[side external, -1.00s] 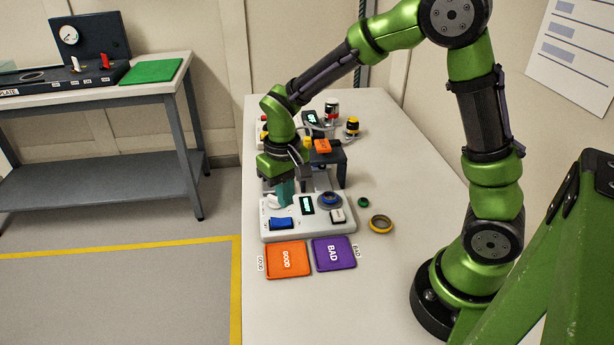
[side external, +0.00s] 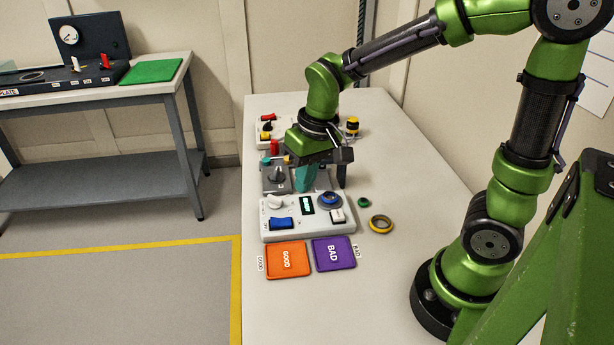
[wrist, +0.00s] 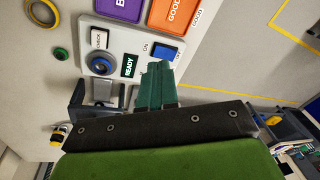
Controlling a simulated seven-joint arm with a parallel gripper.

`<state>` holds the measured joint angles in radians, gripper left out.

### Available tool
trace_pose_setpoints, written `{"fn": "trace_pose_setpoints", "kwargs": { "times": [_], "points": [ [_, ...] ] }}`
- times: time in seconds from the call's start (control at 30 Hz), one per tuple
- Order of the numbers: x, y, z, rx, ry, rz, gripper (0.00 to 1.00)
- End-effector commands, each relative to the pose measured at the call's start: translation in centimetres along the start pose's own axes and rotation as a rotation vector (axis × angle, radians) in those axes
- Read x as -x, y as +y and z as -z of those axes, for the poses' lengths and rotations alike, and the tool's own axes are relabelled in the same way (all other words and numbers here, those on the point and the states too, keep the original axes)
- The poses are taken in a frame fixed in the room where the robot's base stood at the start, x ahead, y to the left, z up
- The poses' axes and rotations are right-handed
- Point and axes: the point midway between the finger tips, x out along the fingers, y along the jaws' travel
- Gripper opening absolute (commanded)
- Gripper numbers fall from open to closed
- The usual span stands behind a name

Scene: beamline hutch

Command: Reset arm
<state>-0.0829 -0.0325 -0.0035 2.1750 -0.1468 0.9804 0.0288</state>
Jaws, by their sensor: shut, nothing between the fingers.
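My gripper (side external: 306,188) points down behind the white control box (side external: 262,230), beside a dark stand (side external: 344,158). Its teal fingers are together and nothing shows between them. In the wrist view, the fingers of my gripper (wrist: 157,68) are closed near the edge of the control box, beside its lit READY display (wrist: 130,66). My gripper appears apart from these controls. My wrist hides part of the stand.
An orange GOOD tray (side external: 272,271) and a purple BAD tray (side external: 347,263) lie in front of the box. A yellow ring (side external: 381,224) and a small green piece (side external: 363,202) lie to its right. More controls (side external: 268,128) stand behind.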

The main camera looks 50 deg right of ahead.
Motion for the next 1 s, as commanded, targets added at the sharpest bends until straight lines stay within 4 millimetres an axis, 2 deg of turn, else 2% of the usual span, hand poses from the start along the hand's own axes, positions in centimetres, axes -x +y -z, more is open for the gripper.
{"fn": "trace_pose_setpoints", "kwargs": {
  "times": [0.03, 0.2, 0.4, 0.6, 1.0],
  "points": [
    [1.7, 0.2, -1.0, -0.007, 0.052, 0.033, 0.00],
    [5.6, 1.1, -4.0, -0.032, 0.200, 0.124, 0.00],
    [8.4, 1.8, -6.5, -0.051, 0.346, 0.198, 0.00],
    [10.1, 2.0, -7.0, -0.056, 0.419, 0.223, 0.00],
    [10.2, 2.1, -7.0, -0.057, 0.424, 0.223, 0.00]
  ]
}}
